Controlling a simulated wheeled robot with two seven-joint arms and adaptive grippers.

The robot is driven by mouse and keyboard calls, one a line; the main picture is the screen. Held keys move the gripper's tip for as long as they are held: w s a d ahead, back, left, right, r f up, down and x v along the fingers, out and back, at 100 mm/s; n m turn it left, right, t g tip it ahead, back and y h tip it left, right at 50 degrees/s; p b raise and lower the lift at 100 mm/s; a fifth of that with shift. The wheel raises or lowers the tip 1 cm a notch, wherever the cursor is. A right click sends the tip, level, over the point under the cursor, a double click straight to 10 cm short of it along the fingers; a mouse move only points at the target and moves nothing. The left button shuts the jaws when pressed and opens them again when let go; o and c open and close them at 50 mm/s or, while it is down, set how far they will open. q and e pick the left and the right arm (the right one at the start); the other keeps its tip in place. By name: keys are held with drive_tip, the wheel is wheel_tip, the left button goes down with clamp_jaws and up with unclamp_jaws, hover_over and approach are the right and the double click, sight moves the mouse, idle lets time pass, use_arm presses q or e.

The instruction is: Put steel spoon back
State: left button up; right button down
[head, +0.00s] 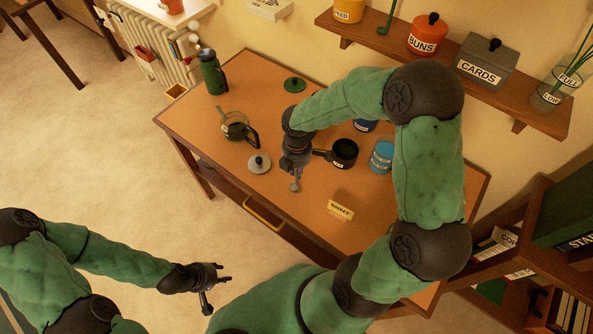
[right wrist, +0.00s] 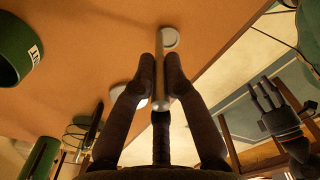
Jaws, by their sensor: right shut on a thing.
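The steel spoon (head: 295,186) is in my right gripper (head: 297,165), above the orange-brown desk top (head: 300,225). In the right wrist view, my right gripper (right wrist: 160,68) is shut on the grey spoon handle (right wrist: 161,98), and the rounded end (right wrist: 169,39) points away from me toward the desk. In the head view the grip itself is small. My left gripper (head: 222,274) is low at the left, off the desk over the floor. Its fingers look spread and I see nothing held.
A black pot (head: 343,152), glass teapot (head: 238,127), grey lid (head: 259,164), green lid (head: 294,85), green flask (head: 212,76), blue tin (head: 382,155) and MINT sign (head: 341,210) stand or lie on the desk. A wall shelf (head: 480,85) holds jars and a CARDS box. The desk's front left is clear.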

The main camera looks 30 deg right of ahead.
drive_tip(key=shift+f, duration=0.1)
drive_tip(key=c, duration=1.3)
unclamp_jaws()
wheel_tip(320, 180, up, 12)
drive_tip(key=p, duration=0.4)
drive_tip(key=s+a+f+m+y, duration=0.1)
drive_tip(key=s+a+f+m, duration=0.3)
drive_tip(key=f, duration=0.4)
drive_tip(key=s+a+f+m+y, duration=0.1)
drive_tip(key=s+a+f+m, duration=0.3)
drive_tip(key=a+f+m, duration=0.2)
drive_tip(key=s+a+f+m+y, duration=0.1)
drive_tip(key=s+a+f+m, duration=0.2)
drive_tip(key=a+f+m, duration=0.3)
drive_tip(key=shift+s+f+m+y, duration=0.2)
drive_tip(key=shift+f+m, duration=0.6)
drive_tip(key=shift+f, duration=0.75)
drive_tip(key=shift+s+f+m+y, duration=0.2)
drive_tip(key=shift+f+m, duration=0.6)
drive_tip(key=shift+f, duration=0.75)
